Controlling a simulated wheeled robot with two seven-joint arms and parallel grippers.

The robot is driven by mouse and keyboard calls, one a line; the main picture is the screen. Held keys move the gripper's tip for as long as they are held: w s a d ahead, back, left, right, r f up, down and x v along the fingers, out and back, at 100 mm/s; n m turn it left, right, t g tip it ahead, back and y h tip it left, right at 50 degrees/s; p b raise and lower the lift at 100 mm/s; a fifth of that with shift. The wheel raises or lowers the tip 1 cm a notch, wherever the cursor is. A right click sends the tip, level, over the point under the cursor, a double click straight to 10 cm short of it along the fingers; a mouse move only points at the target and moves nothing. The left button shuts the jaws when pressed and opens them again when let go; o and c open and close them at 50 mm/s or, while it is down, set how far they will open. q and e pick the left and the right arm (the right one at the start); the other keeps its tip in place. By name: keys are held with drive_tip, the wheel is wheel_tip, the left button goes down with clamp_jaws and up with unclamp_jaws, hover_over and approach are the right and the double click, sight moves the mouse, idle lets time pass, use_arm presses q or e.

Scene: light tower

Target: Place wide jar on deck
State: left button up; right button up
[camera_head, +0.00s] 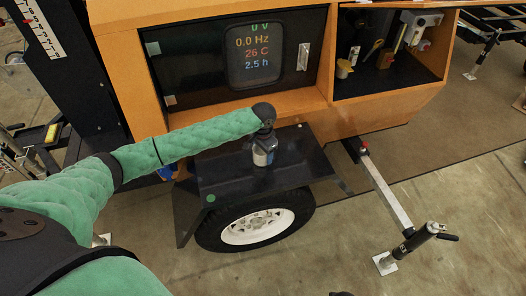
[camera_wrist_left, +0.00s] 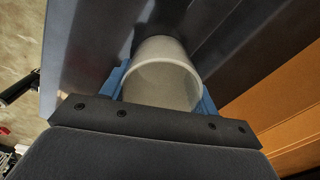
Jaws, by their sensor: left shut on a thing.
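The wide jar (camera_wrist_left: 162,78) is a pale grey-white cylinder, seen from its open top in the left wrist view. My left gripper (camera_wrist_left: 162,90) is shut on it, with a blue finger on each side. In the head view my left gripper (camera_head: 264,150) points down over the black flat top above the wheel, which I take as the deck (camera_head: 300,160). The jar (camera_head: 262,159) shows there only as a small pale patch, mostly hidden by the gripper. I cannot tell whether its base touches the surface. My right gripper is not in view.
The orange tower housing with a lit display panel (camera_head: 255,50) rises just behind the deck. An open compartment (camera_head: 400,78) at the right holds a small yellow cup (camera_head: 343,69) and other items. A wheel (camera_head: 257,227) sits below; an outrigger leg (camera_head: 385,190) extends right.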

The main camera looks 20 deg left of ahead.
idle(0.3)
use_arm(q)
drive_tip(key=o, duration=1)
drive_tip(key=shift+f, duration=0.1)
